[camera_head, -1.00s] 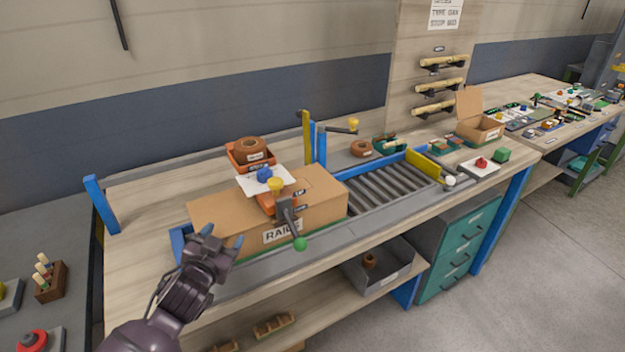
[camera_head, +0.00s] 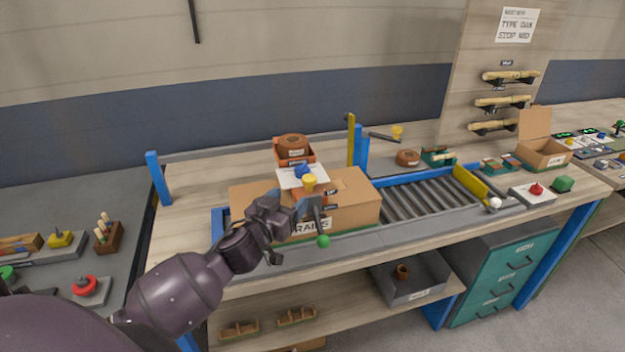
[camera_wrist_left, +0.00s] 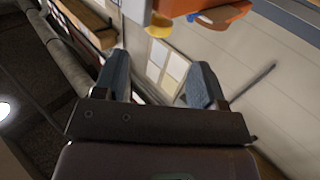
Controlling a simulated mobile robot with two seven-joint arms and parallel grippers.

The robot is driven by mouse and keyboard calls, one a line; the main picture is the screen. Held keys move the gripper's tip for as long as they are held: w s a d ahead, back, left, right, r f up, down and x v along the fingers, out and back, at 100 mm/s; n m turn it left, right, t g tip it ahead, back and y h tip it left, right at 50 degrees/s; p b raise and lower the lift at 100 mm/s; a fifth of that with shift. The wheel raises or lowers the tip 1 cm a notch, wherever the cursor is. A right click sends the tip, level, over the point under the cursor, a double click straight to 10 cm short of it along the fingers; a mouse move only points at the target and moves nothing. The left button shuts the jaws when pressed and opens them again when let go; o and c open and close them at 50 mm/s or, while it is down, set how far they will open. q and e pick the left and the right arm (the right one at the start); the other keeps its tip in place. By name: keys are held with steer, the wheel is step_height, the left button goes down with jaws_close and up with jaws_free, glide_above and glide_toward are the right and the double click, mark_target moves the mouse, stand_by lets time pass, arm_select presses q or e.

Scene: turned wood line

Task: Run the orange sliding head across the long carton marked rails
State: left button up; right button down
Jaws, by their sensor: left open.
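The long carton (camera_head: 355,203) marked RAILS lies on the bench beside the roller bed. The orange sliding head (camera_head: 331,188) is over its top, with a white plate (camera_head: 290,181), blue knob (camera_head: 303,170) and yellow knob (camera_head: 309,184). A dark lever with a green ball (camera_head: 323,241) hangs at the carton's front. My left gripper (camera_head: 301,206) is open at the carton's front, partly covering the head and lever; I cannot tell whether it touches them. The left wrist view shows orange (camera_wrist_left: 225,14) and yellow (camera_wrist_left: 158,26) parts beyond the open, empty fingers (camera_wrist_left: 158,72). My right gripper is out of view.
The roller bed (camera_head: 415,195) runs right of the carton, with a yellow bar (camera_head: 470,184) across it. Blue posts (camera_head: 158,178) stand at the bench's back. An orange bin (camera_head: 282,154) with a brown ring sits behind the head. The bench's left end is clear.

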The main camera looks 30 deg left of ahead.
mark_target(306, 184)
arm_select(q)
steer(key=w, duration=0.6)
steer(key=w+p, duration=0.1)
steer(key=w, duration=0.2)
steer(key=shift+w+a, duration=0.3)
steer(key=shift+w, duration=0.1)
jaws_close()
steer(key=shift+w, duration=0.1)
